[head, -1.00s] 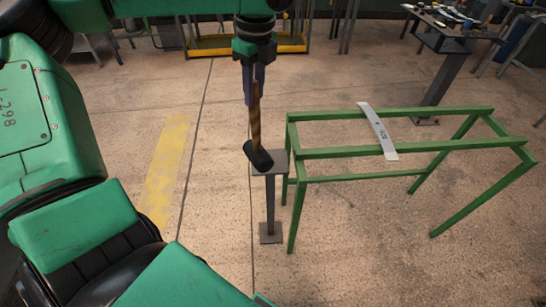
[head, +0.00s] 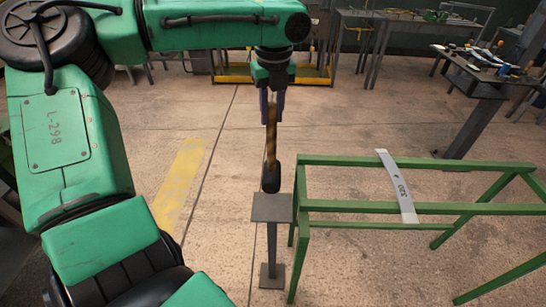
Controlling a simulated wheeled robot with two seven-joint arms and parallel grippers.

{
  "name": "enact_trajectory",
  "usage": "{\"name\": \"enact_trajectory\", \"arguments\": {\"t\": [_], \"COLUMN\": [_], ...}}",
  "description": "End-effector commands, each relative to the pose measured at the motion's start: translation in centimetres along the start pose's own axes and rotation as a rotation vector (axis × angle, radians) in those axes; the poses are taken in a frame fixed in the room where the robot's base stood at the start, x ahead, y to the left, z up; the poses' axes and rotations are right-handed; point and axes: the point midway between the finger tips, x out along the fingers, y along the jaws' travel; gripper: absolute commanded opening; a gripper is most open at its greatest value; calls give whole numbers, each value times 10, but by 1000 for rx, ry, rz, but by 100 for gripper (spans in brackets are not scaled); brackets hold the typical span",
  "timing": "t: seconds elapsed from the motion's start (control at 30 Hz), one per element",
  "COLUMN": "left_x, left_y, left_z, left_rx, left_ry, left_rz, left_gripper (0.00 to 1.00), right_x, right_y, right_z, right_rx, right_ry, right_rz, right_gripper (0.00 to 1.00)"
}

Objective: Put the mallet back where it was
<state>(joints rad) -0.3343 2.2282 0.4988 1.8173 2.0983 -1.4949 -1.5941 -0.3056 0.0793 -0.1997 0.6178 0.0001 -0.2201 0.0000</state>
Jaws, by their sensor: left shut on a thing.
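The mallet has a brown wooden handle (head: 271,140) and a black head (head: 271,178). My left gripper (head: 271,97) is shut on the upper end of the handle, and the mallet hangs nearly upright with its head down. The head is at the far edge of a small grey stand's square top plate (head: 270,209), in line with it in the head view. I cannot tell whether the head touches the plate. My right gripper is not in view.
A green frame rack (head: 345,208) stands to the right of the stand, with a grey leaf strip (head: 398,188) lying across its top bars. A tool table (head: 492,75) is at the back right. Open concrete floor lies left of the stand, with a yellow stripe (head: 183,180).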

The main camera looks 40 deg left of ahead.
Motion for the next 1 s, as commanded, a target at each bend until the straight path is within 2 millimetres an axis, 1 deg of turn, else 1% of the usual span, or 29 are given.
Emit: {"name": "enact_trajectory", "arguments": {"t": [0.03, 0.1, 0.2, 0.3, 0.37, 0.57, 0.63, 0.93, 0.97, 1.0], "left_x": [16, 38, 65, 80, 87, 121, 126, 129, 129, 129], "left_y": [1, 1, 0, 0, 0, 0, 0, 0, 0, 0], "left_z": [-2, -4, -6, -7, -8, -11, -11, -11, -12, -12], "left_rx": [1, 2, 0, 0, 0, 0, 0, -1, -1, -1], "left_ry": [3, 2, 1, -1, -1, 0, -1, -1, 0, 0], "left_rz": [2, 3, 2, 0, 0, 2, -1, -2, 0, 0], "left_gripper": [0, 0, 0, 0, 0, 0, 0, 0, 37, 53], "right_x": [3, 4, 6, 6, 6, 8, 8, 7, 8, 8], "right_y": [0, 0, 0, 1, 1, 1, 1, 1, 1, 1], "right_z": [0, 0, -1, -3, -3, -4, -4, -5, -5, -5], "right_rx": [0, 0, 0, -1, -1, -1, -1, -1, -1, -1], "right_ry": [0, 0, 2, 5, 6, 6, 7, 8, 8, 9], "right_rz": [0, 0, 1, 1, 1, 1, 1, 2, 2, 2], "right_gripper": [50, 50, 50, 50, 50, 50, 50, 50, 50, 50]}}
